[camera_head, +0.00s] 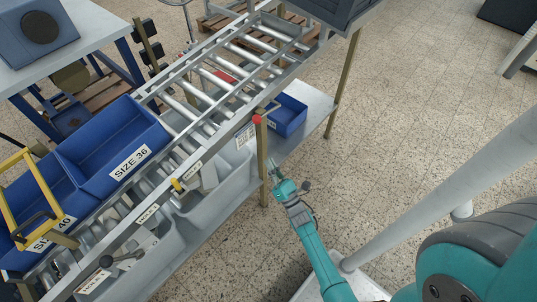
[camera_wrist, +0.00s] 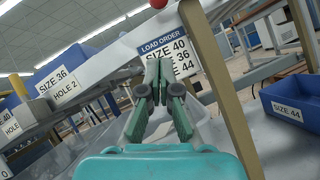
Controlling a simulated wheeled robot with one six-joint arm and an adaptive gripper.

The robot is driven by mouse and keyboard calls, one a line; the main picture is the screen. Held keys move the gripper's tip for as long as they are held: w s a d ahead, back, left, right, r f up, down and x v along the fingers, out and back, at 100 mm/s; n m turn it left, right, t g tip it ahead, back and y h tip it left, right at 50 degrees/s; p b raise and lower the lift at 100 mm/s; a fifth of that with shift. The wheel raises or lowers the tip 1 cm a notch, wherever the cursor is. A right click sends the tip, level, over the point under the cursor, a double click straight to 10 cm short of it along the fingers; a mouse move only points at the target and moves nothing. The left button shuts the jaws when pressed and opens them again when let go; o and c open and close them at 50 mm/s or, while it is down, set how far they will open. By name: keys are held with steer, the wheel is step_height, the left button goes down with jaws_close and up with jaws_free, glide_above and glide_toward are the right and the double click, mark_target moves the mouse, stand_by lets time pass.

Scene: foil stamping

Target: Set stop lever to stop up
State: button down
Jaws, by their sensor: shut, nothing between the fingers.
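A red ball knob (camera_head: 257,119) sits at the conveyor frame's near side, at the top of an olive post; a short grey bar beside it slants up to the right. I take this as the stop lever, but its set position is unclear. The red knob (camera_wrist: 158,3) is cut by the top edge in the wrist view. My gripper (camera_head: 273,170) is below the knob and slightly right of it, apart from it, beside the post. In the wrist view my gripper (camera_wrist: 159,66) has its fingertips together, empty, in front of the load order sign (camera_wrist: 166,50).
The olive post (camera_wrist: 215,85) stands close on the right of my gripper. The roller conveyor (camera_head: 215,85) carries a blue SIZE 36 bin (camera_head: 108,137). A blue SIZE 44 bin (camera_head: 290,114) sits on the lower shelf. Open floor (camera_head: 400,120) lies to the right.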

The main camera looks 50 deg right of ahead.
steer(key=w+d+r, duration=0.3)
steer(key=w+r, duration=0.5)
steer(key=shift+r, duration=0.2)
stand_by(0.4)
